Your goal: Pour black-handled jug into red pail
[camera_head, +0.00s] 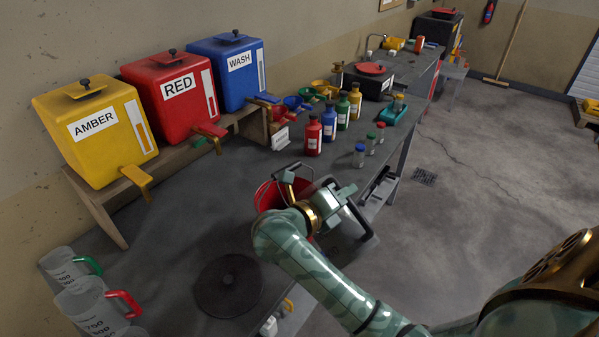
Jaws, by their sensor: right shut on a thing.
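The red pail (266,196) stands on the dark bench, its wire handle raised. My right arm crosses in front of it and hides its lower and right parts. My right gripper (318,186) is at the pail's right side, shut on a clear greyish jug (352,226) with dark edges, which looks to be the black-handled jug. The jug sits beside the pail and looks tilted; its handle and any liquid are mostly hidden by my gripper. I cannot tell whether its lip is over the pail. My left gripper is out of view.
Yellow AMBER (105,160), RED (160,110) and blue WASH (225,90) tanks stand on a rear shelf. Several bottles (313,136) stand behind the pail. Two clear jugs (82,300) with green and red handles stand front left, beside a dark round plate (228,284).

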